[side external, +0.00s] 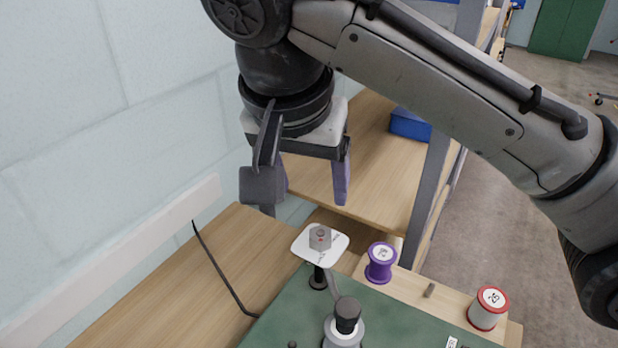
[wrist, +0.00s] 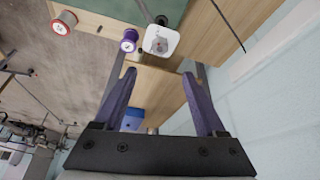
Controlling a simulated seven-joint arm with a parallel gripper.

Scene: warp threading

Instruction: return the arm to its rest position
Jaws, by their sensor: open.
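My gripper (side external: 312,185) hangs from the arm at the upper left of the side view, above the back edge of the bench. Its two purple-grey fingers are apart with nothing between them. In the wrist view my gripper (wrist: 160,75) also shows open and empty, fingers reaching toward the bench. Below it in the side view stands a small post with a white square plate (side external: 336,246) carrying a small grey block (side external: 320,237). The plate also shows in the wrist view (wrist: 170,36), just beyond the fingertips. The gripper touches none of these.
A purple spool (side external: 380,264) and a red-rimmed white spool (side external: 488,308) stand on a wooden strip beside the green mat (side external: 400,322). A black-topped cylinder (side external: 345,322) stands on the mat. A dark rod (side external: 222,268) leans at left. A shelf with a blue bin (side external: 408,124) and the wall are close by.

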